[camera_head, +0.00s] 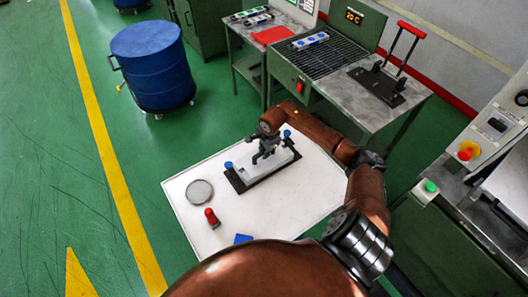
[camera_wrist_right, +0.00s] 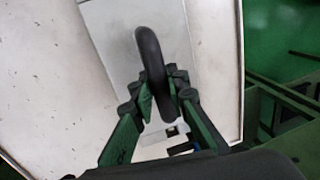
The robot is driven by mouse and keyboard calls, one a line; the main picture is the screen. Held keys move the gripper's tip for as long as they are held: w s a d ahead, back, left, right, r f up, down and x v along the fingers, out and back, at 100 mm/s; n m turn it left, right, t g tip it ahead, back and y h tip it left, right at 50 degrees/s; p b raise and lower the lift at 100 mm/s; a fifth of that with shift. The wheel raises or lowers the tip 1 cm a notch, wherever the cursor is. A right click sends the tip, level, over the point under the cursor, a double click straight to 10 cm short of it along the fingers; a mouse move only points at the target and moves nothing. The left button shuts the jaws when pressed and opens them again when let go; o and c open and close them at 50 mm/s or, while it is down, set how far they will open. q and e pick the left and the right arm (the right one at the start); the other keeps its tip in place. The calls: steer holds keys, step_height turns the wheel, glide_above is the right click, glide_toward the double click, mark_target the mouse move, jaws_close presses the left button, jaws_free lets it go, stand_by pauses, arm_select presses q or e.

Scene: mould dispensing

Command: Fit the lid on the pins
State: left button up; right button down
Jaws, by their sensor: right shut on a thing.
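The lid (camera_head: 272,166) is a pale grey block with a dark curved handle. My right gripper (camera_head: 264,154) is shut on that handle, which stands between the fingers in the wrist view (camera_wrist_right: 152,75). The lid is at the black base (camera_head: 236,182), between two blue-topped pins, one at the left end (camera_head: 228,165) and one at the far right end (camera_head: 287,133). I cannot tell whether the lid rests on the base or hangs just above it. The wrist view shows the lid's pale top (camera_wrist_right: 120,25) under the handle. My left gripper is not in view.
The white table (camera_head: 180,215) also holds a round grey disc (camera_head: 199,191), a red-topped stamp-like object (camera_head: 211,217) and a blue piece (camera_head: 243,239). A grilled workbench (camera_head: 330,58) stands behind, and a blue drum (camera_head: 150,65) stands at left. The table's left part has free room.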

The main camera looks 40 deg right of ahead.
mark_target(267, 162)
steer(key=shift+w, duration=0.1)
steer(key=shift+f, duration=0.1)
steer(key=c, duration=1.9)
jaws_free()
steer(key=shift+r, duration=0.35)
steer(key=r, duration=0.3)
steer(key=s+r, duration=0.1)
steer(key=r, duration=0.3)
steer(key=s+r, duration=0.1)
steer(key=r, duration=0.3)
steer(key=shift+s+a+r, duration=0.15)
steer(key=shift+s, duration=0.1)
